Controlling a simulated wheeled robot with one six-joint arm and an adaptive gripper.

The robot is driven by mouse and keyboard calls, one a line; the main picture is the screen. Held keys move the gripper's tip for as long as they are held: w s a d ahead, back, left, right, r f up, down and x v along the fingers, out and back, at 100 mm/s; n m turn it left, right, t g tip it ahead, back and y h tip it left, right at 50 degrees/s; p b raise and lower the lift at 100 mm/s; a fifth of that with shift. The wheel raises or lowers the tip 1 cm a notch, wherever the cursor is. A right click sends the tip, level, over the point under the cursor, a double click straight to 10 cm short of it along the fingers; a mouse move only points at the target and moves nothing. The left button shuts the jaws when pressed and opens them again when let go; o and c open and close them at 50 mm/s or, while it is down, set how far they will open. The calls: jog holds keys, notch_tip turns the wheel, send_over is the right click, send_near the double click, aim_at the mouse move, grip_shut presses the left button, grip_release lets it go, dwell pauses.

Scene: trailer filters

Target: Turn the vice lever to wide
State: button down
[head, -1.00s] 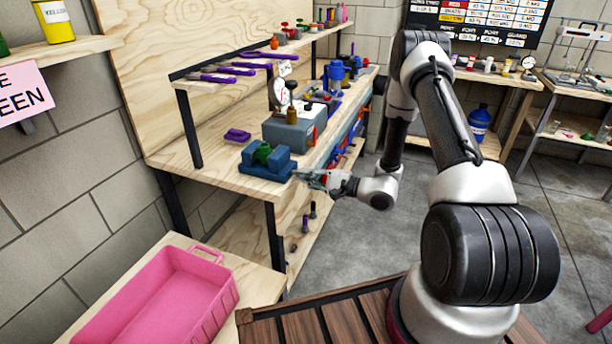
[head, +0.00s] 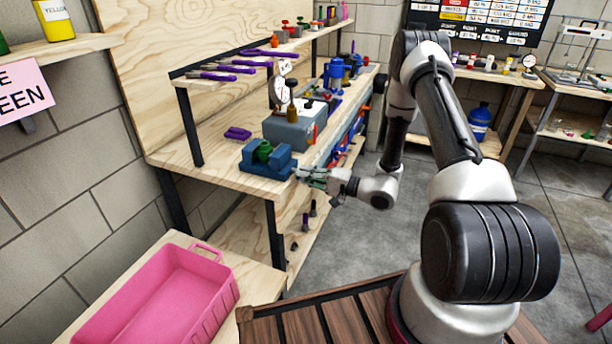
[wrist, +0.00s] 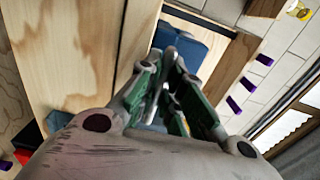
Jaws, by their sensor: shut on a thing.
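The blue vice (head: 281,158) stands on the near end of the wooden workbench, with a green part (head: 263,150) between its jaws. My gripper (head: 301,174) is at the right end of the vice, beyond the bench's edge. The vice also shows past my fingers in the wrist view (wrist: 190,43). There my gripper (wrist: 172,70) has its green-sided fingers close together. They are shut on a thin grey piece that looks like the vice lever (wrist: 168,86). The fingers hide most of it, so its angle is hard to tell.
A grey box (head: 290,130) with a dial gauge stands behind the vice. Purple pieces (head: 237,133) lie on the bench to its left. A pink bin (head: 165,300) sits on a lower table in front. Open floor (head: 350,245) lies right of the bench.

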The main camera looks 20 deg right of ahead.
jog(key=shift+f, duration=0.1)
jog(key=c, duration=1.6)
grip_release()
jog(key=shift+o, duration=0.2)
jog(key=v, duration=1.2)
